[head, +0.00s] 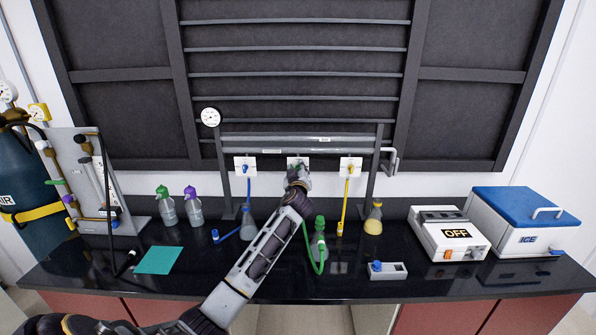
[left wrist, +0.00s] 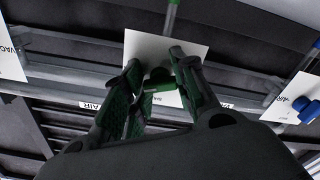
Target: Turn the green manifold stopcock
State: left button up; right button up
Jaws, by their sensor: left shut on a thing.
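The green manifold stopcock (left wrist: 160,86) sits on a white plate (left wrist: 150,47) in the middle of the manifold. My left gripper (left wrist: 156,72) is shut on its green handle, with a dark finger on each side. In the head view my left arm reaches up from the bottom, and its gripper (head: 297,176) covers most of the middle plate (head: 293,160), hiding the stopcock. Green tubing (left wrist: 171,14) shows by the plate in the left wrist view. My right gripper is not in view.
The blue stopcock (head: 245,168) is left of my gripper and the yellow stopcock (head: 350,168) right. Below stand a green-topped flask (head: 319,242) and a yellow flask (head: 374,221). A gauge (head: 210,117) is at the manifold's left end.

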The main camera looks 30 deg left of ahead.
pick_arm(q)
jog(key=shift+m, duration=2.8)
jog(key=o, duration=1.1)
jog(key=shift+s, duration=0.1)
jog(key=shift+v, duration=5.95)
jog(key=shift+d+f, duration=0.1)
jog(key=shift+f, duration=0.05)
